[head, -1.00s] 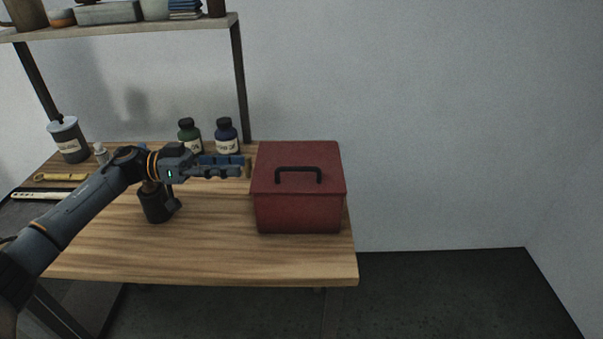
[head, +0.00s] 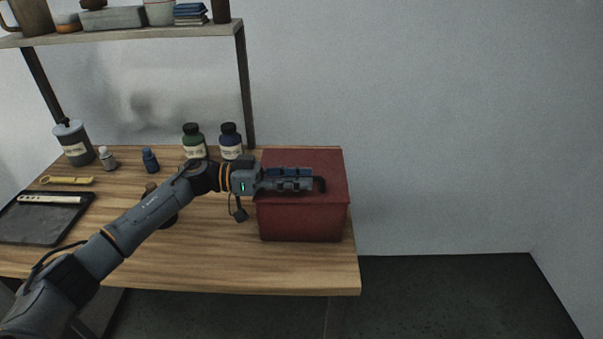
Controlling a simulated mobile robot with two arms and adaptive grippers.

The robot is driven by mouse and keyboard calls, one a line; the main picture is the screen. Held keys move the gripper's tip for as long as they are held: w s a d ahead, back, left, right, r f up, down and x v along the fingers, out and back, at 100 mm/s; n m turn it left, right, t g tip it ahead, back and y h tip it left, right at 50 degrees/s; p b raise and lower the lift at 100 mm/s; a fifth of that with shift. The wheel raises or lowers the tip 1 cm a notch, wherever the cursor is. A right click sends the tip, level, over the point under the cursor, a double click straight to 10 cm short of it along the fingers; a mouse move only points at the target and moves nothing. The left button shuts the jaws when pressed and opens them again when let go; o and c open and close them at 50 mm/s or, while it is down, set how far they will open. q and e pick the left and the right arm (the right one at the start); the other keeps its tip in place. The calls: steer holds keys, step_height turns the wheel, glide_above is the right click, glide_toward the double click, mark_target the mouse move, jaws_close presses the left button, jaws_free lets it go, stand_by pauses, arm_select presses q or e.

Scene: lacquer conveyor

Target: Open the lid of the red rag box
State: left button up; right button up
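The red rag box (head: 303,221) stands at the right end of the wooden table, with its lid (head: 318,160) down. Its black handle (head: 322,185) is on the lid's front part; only its right end shows past my gripper. My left gripper (head: 312,184) reaches in from the left, level over the lid, with its fingertips at the handle. I cannot tell whether the fingers are closed around the handle or only in front of it. My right gripper is not in view.
A green-grey bottle (head: 194,142) and a blue bottle (head: 230,142) stand behind my wrist. A small blue bottle (head: 150,161), a grey canister (head: 73,144) and a dark tray (head: 45,222) are at the left. A shelf (head: 130,30) spans above. The box's right side is clear.

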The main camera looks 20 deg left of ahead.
arm_select(q)
steer(key=shift+w+d, duration=0.1)
steer(key=shift+d, duration=0.25)
jaws_close()
